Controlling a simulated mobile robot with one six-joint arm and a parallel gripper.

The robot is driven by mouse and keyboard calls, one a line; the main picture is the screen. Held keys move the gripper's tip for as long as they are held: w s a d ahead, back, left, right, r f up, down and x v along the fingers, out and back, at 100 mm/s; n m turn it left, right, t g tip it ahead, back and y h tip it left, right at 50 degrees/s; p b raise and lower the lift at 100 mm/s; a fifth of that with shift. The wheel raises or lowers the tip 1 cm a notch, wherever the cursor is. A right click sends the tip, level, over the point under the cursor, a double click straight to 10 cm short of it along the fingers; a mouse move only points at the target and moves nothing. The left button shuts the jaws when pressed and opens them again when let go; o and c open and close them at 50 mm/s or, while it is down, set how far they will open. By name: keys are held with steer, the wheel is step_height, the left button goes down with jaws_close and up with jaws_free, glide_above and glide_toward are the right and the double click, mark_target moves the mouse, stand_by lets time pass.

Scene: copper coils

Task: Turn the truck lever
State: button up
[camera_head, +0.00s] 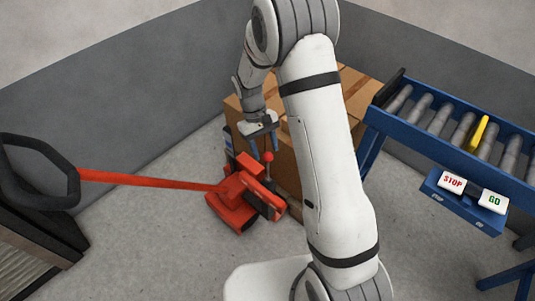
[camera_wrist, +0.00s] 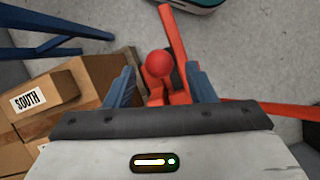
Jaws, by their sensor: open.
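The red truck (camera_head: 232,207) stands on the floor left of my arm, with a long red handle running left to a black loop grip (camera_head: 72,188). Its lever (camera_head: 267,159) is a short upright stem topped by a red ball. In the wrist view the lever's red ball (camera_wrist: 159,64) lies between my two blue fingers. My gripper (camera_head: 264,150) is open and points down at the ball from above. My gripper (camera_wrist: 163,85) shows a gap between each finger and the ball. Whether the fingertips are level with the ball is hard to tell.
Cardboard boxes (camera_wrist: 75,90) stand close beside the truck, one labelled SOUTH. Grey walls (camera_head: 110,85) close off the back. Bare floor (camera_head: 150,235) lies in front of the truck.

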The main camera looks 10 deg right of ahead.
steer(key=v, duration=0.4)
stand_by(0.4)
steer(key=s+d+r+m+t+y+p, duration=0.1)
steer(key=s+d+r+p, duration=0.2)
steer(key=r, duration=0.7)
steer(key=s+d+r+m+t+p, duration=0.1)
steer(key=s+d+r+t+p, duration=0.15)
steer(key=s+r, duration=0.45)
steer(key=s+d+r+m+t+y+p, duration=0.1)
steer(key=s+r+p, duration=0.4)
steer(key=s+r, duration=0.6)
steer(key=shift+d+r+m+t+p, duration=0.35)
steer(key=shift+d+r+m+t, duration=0.1)
steer(key=shift+d+m+t, duration=0.4)
